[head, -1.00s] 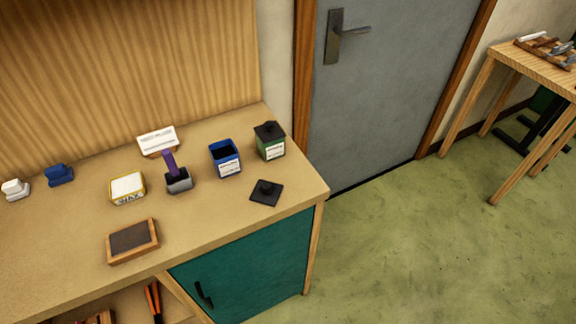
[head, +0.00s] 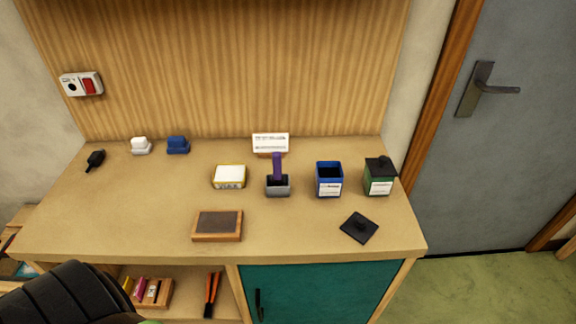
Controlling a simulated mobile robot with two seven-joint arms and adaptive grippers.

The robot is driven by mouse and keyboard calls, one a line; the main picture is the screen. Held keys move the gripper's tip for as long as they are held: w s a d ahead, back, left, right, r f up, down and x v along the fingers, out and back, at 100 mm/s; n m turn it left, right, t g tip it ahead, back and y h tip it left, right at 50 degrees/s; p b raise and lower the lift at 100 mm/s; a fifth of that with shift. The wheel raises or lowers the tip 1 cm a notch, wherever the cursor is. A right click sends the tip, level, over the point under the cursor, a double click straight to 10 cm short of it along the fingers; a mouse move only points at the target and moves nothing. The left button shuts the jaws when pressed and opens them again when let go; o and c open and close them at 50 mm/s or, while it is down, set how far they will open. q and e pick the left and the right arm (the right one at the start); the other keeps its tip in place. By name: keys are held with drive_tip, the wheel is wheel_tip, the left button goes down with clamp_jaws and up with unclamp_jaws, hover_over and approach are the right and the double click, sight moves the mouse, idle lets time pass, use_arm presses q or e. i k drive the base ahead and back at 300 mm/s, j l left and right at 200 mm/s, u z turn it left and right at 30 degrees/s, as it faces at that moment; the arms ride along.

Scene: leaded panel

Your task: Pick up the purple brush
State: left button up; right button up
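The purple brush (head: 277,166) stands upright in a small grey holder (head: 278,188) on the wooden worktop (head: 130,225). Only its purple handle shows; its lower end is hidden inside the holder. No gripper touches it. Neither of my grippers can be made out in the head view.
An open blue tin (head: 329,179) and a lidded green tin (head: 379,176) stand right of the holder. A black lid (head: 359,227) lies in front. A yellow-edged white box (head: 229,177) is left, a card (head: 270,144) behind, and a framed dark pad (head: 218,225) front left.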

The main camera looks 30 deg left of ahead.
sight(277, 178)
drive_tip(key=u, duration=1.1)
